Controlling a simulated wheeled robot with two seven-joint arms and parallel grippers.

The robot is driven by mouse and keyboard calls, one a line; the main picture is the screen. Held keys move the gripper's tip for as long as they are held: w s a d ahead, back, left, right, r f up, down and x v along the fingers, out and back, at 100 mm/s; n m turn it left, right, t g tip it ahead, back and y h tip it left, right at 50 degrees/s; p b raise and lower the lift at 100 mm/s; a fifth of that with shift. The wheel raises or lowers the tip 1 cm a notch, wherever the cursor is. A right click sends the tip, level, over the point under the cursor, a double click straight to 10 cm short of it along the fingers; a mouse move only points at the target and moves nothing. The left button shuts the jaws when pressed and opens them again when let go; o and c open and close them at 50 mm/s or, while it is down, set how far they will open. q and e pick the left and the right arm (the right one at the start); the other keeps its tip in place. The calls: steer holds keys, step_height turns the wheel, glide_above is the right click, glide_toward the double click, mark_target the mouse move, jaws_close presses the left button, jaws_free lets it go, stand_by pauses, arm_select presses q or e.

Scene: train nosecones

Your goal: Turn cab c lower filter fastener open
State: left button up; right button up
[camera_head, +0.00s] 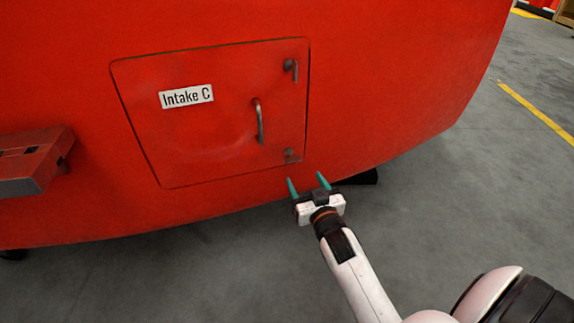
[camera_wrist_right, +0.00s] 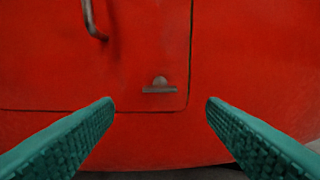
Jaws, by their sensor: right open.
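The lower filter fastener (camera_head: 290,155) is a small grey metal latch at the lower right corner of the red "Intake C" hatch (camera_head: 215,138). In the right wrist view the fastener (camera_wrist_right: 160,85) shows as a horizontal bar with a rounded knob above it. My right gripper (camera_head: 308,183) is open and empty, its teal fingers pointing at the nosecone just below the hatch's lower right corner. In the right wrist view the fastener lies between the two fingers (camera_wrist_right: 160,103), ahead of their tips and a little above them. My left gripper is not in view.
The upper fastener (camera_head: 291,68) hangs at the hatch's upper right, and a curved handle (camera_head: 259,121) stands out left of the lower fastener. A red box-like step (camera_head: 35,160) juts out at left. Grey floor (camera_head: 500,180) is open at right.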

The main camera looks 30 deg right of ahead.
mark_target(293, 158)
steer(key=b+x, duration=0.1)
steer(key=x, duration=0.8)
steer(key=shift+w+f, duration=0.1)
steer(key=shift+w, duration=0.1)
steer(key=shift+w+d, duration=0.15)
steer(key=shift+w, duration=0.4)
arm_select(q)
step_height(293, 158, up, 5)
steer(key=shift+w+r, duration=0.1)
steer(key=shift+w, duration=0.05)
arm_select(e)
steer(key=c, duration=1)
